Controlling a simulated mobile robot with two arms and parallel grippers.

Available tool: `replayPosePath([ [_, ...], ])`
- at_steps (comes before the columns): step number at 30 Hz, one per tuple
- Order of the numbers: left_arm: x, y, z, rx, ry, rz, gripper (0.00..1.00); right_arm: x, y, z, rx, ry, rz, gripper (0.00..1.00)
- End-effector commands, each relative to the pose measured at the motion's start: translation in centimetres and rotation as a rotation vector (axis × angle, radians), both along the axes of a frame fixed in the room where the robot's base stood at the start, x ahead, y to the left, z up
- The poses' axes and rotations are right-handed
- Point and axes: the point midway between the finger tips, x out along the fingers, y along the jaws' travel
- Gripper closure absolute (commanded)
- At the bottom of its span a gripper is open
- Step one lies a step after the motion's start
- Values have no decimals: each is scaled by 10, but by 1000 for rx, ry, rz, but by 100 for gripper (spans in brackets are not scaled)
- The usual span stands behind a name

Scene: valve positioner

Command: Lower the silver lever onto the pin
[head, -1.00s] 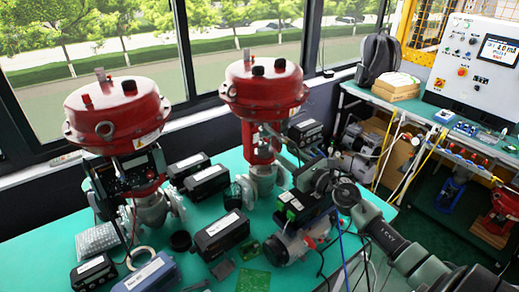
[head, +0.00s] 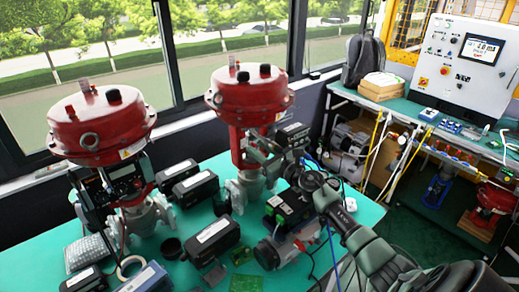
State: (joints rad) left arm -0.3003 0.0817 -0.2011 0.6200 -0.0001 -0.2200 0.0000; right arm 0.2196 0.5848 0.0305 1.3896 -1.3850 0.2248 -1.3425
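Two red valve actuators stand on the green table, one at the left (head: 102,125) and one in the middle (head: 249,97). My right arm comes in from the lower right. My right gripper (head: 264,152) is close beside the yoke of the middle valve, below its red housing. It is small and partly merged with the valve parts, so I cannot tell whether its fingers are open or shut, or whether it touches anything. I cannot make out the silver lever or the pin clearly. My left gripper is not in view.
Several black boxes, one of them in front of the middle valve (head: 213,238), crowd the table. A black-and-green device (head: 287,208) lies near my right arm. A control cabinet (head: 468,62) stands on the bench at right. Bare green table (head: 372,212) shows at the right edge.

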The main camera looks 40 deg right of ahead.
Motion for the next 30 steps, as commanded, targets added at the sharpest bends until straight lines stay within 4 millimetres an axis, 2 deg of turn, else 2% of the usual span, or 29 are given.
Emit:
replayPosePath([
  [1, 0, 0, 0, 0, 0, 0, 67, 0, 0, 0, 0, 0, 0, 67],
  [2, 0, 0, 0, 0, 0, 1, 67, 0, 0, 0, 0, 0, 0, 72],
  [5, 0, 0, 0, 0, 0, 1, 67, 0, 0, 0, 0, 0, 0, 100],
  [30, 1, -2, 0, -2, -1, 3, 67, 0, 0, 0, 0, 0, 0, 100],
])
